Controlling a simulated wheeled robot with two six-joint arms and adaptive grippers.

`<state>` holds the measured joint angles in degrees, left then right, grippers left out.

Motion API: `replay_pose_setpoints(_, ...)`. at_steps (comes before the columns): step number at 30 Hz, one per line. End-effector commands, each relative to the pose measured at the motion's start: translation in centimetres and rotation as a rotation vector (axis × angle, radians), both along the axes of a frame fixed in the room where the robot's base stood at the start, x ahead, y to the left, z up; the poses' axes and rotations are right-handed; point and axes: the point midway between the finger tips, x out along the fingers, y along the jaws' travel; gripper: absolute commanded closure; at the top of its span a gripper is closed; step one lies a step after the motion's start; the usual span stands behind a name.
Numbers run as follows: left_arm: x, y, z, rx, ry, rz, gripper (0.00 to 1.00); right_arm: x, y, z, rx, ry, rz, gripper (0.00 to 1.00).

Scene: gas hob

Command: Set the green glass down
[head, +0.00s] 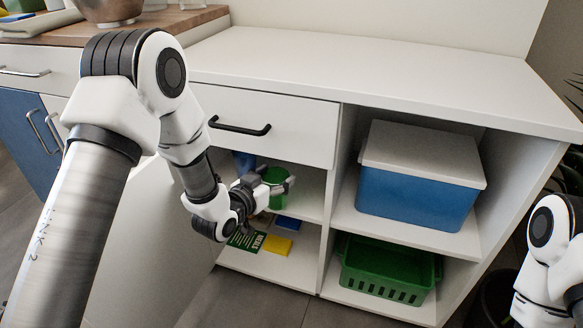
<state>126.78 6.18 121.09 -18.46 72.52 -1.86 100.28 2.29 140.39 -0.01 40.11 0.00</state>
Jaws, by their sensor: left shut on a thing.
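My left gripper (277,186) reaches into the left open compartment under the drawer and is shut on the green glass (274,174). The glass looks roughly upright, at the height of the upper shelf (311,197). The gripper's fingers hide part of it, and I cannot tell whether its base touches the shelf. A blue object (243,161) stands behind it to the left, partly hidden by my arm. Only links of my right arm show at the right edge; its gripper is out of view.
A drawer with a black handle (240,127) is just above my left gripper. A divider (332,215) is to its right. Beyond it are a blue box (413,203) with a white lid and a green basket (388,284). Below lie a yellow item (277,244) and a green item (247,241).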

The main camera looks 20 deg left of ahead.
Motion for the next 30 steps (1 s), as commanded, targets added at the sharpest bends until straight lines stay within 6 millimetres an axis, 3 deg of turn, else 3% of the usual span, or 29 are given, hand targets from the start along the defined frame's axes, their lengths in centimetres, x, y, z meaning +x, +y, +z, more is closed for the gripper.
replay_pose_setpoints(3,2.4,-0.6,-0.2,0.001,-0.005,-0.001,0.72,0.0,0.0,-1.0,0.0,0.0,0.0,0.6)
replay_pose_setpoints(10,4.9,-1.2,-0.2,0.0,-0.002,0.0,0.72,0.0,0.0,-1.8,0.0,0.0,0.0,0.6)
replay_pose_setpoints(15,8.3,-2.1,-0.2,0.0,-0.004,0.0,0.72,0.0,0.0,-3.0,0.0,0.0,0.0,0.6)
replay_pose_setpoints(17,8.0,-2.0,-1.0,-0.001,-0.001,0.001,0.72,0.0,0.0,-4.0,0.0,0.0,0.0,0.6)
replay_pose_setpoints(27,7.9,-1.9,-0.9,-0.002,0.0,0.001,0.72,0.0,0.0,-3.8,0.0,0.0,0.0,0.6)
replay_pose_setpoints(28,7.9,-1.9,-0.9,-0.001,0.001,0.001,0.23,0.0,0.0,-3.7,0.0,0.0,0.0,0.6)
replay_pose_setpoints(30,7.9,-1.9,-0.9,-0.001,0.001,0.001,0.05,0.0,0.0,-3.7,0.0,0.0,0.0,0.6)
